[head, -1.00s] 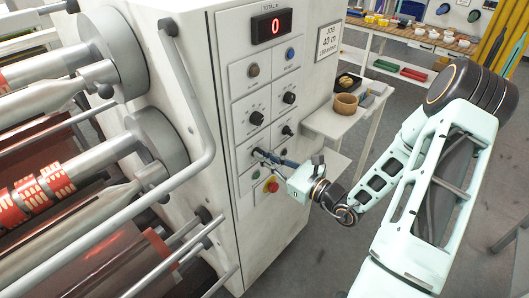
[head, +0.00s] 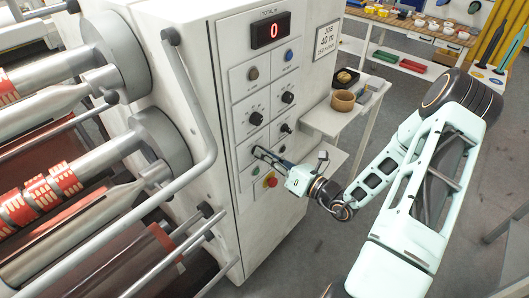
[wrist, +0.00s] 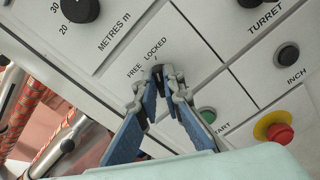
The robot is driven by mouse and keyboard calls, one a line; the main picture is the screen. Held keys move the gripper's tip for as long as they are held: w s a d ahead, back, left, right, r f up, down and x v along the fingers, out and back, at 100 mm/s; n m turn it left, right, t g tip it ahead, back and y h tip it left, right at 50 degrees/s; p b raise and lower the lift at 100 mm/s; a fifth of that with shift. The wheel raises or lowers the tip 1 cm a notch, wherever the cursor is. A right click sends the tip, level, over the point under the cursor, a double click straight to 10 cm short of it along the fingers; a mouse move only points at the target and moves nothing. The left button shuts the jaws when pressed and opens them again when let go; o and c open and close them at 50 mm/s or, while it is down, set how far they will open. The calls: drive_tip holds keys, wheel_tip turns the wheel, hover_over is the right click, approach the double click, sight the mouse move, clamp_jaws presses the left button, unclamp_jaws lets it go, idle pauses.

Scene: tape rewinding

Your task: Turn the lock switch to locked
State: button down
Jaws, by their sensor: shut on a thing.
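The lock switch (wrist: 157,69) is a small dark knob on the pale control panel, below the printed words FREE and LOCKED in the wrist view. My gripper (wrist: 160,76) is shut on it, with a blue-backed grey finger on each side. The fingertips cover most of the knob, so I cannot tell clearly which word it points to. In the head view my gripper (head: 259,153) reaches the panel from the right, and its fingers hide the switch.
A red emergency knob (wrist: 279,134) and a green start button (wrist: 207,115) sit close to the right of my fingers. The metres dial (wrist: 79,8) is up left. A grey handrail (head: 205,120) and rollers stand left of the panel. A small side table (head: 325,121) stands behind.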

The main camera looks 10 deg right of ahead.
idle(0.4)
drive_tip(key=c, duration=2.1)
unclamp_jaws()
drive_tip(key=shift+s+d, duration=0.1)
drive_tip(key=v, duration=1.1)
drive_tip(key=shift+s+d, duration=0.2)
drive_tip(key=shift+s, duration=0.15)
